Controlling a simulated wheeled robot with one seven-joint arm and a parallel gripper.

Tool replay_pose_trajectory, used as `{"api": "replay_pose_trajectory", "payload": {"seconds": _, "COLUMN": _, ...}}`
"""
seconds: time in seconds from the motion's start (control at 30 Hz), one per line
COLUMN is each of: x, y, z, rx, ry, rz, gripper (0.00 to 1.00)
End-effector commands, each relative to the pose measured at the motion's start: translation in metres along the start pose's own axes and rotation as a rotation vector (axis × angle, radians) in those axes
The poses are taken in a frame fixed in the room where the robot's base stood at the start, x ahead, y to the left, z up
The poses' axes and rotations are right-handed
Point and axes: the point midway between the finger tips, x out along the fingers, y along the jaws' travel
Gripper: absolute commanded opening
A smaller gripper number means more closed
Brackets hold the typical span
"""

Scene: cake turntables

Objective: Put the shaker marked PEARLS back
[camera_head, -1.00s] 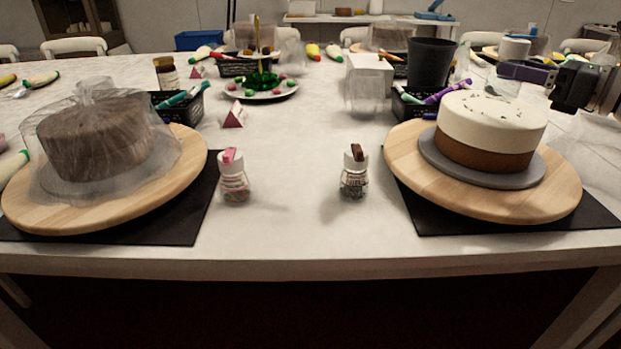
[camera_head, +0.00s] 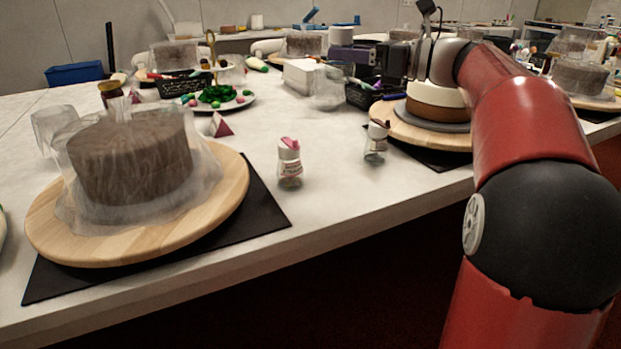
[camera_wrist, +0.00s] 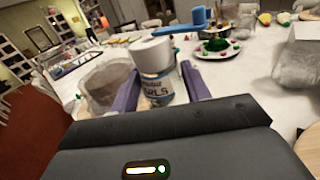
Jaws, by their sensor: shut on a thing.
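My gripper (camera_wrist: 158,84) is shut on a shaker (camera_wrist: 154,56) with a white lid. The part of its label that shows ends in "RLS". The shaker stands upright between the purple fingers. In the head view my gripper (camera_head: 352,54) is above the table, left of and beyond the white-topped cake (camera_head: 432,98), with the shaker's white top (camera_head: 340,35) showing over the purple fingers. Two other shakers stand on the table: one with a pink top (camera_head: 290,165) and one with a brown top (camera_head: 376,143).
A wrapped dark cake (camera_head: 130,160) sits on a wooden turntable (camera_head: 235,190) at left. Beyond are a plate of sweets (camera_head: 240,101), a white box (camera_head: 300,76) and a black basket (camera_head: 360,96). The table around the two shakers is clear.

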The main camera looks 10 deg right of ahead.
Motion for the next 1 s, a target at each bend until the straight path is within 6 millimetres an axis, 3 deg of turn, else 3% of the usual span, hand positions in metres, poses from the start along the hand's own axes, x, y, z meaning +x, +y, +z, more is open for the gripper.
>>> {"api": "replay_pose_trajectory", "payload": {"seconds": 0.5, "x": 0.0, "y": -0.006, "z": -0.128, "rx": 0.006, "ry": 0.001, "rz": -0.001, "gripper": 0.19}}
{"api": "replay_pose_trajectory", "payload": {"seconds": 0.63, "x": 0.0, "y": -0.007, "z": -0.147, "rx": 0.003, "ry": 0.001, "rz": -0.001, "gripper": 0.19}}
{"api": "replay_pose_trajectory", "payload": {"seconds": 0.87, "x": 0.0, "y": -0.007, "z": -0.163, "rx": 0.002, "ry": 0.0, "rz": -0.001, "gripper": 0.19}}
{"api": "replay_pose_trajectory", "payload": {"seconds": 1.0, "x": 0.0, "y": -0.008, "z": -0.185, "rx": 0.004, "ry": 0.0, "rz": 0.0, "gripper": 0.19}}
